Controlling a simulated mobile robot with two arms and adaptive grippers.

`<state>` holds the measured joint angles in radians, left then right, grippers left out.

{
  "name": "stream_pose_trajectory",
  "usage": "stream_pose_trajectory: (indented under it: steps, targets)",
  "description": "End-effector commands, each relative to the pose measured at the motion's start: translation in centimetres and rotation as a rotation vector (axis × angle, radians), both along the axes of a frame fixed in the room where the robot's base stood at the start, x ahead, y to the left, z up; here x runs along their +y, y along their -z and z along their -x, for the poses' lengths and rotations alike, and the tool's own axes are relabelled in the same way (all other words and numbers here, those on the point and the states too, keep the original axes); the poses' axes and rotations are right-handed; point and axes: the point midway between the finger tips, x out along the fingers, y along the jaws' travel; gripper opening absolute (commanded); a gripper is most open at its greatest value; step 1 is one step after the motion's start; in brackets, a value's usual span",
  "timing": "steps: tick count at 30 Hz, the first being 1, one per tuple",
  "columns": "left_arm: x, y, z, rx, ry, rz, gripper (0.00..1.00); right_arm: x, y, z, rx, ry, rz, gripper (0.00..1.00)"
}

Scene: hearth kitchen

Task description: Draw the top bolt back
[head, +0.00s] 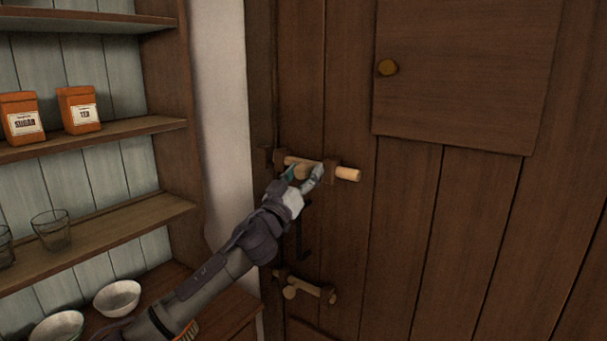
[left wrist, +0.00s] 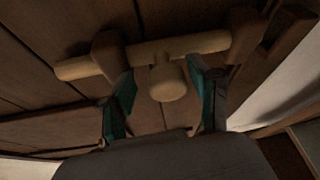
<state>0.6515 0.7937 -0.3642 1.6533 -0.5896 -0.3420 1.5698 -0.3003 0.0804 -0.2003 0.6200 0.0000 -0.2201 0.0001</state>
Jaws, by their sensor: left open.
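The top bolt (head: 348,174) is a pale wooden rod lying across the dark plank door, held in wooden brackets. Its right end sticks out past the right bracket (head: 331,171). Its left end shows at the left bracket (head: 279,159), and I see no rod between that bracket and the keeper (head: 265,159). In the left wrist view the rod (left wrist: 77,68) carries a round knob (left wrist: 168,83). My left gripper (head: 304,174) is open, with its teal-padded fingers on either side of the knob; it also shows in the left wrist view (left wrist: 164,90). Contact is unclear. My right gripper is out of view.
A lower bolt (head: 314,289) sits below on the same door (head: 400,230). A small hatch (head: 470,80) with a brass knob is at upper right. Shelves at left hold orange tins (head: 79,110), glasses (head: 52,231) and bowls (head: 117,298), close to my left arm.

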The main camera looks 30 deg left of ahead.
Motion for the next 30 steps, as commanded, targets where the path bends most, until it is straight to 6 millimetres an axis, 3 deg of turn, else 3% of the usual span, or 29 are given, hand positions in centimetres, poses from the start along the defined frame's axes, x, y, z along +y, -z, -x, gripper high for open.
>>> stream_pose_trajectory:
  steps: [8, 21, 30]
  targets:
    - [0.0, 0.8, 1.5, 0.002, 0.000, 0.002, 0.62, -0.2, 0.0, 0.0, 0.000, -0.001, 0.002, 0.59]
    - [-0.3, 3.6, 8.5, 0.003, 0.000, 0.000, 0.62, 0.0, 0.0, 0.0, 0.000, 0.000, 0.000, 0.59]
    - [-0.5, 4.5, 10.9, 0.001, 0.001, 0.000, 0.62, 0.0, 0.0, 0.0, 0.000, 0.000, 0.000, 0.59]
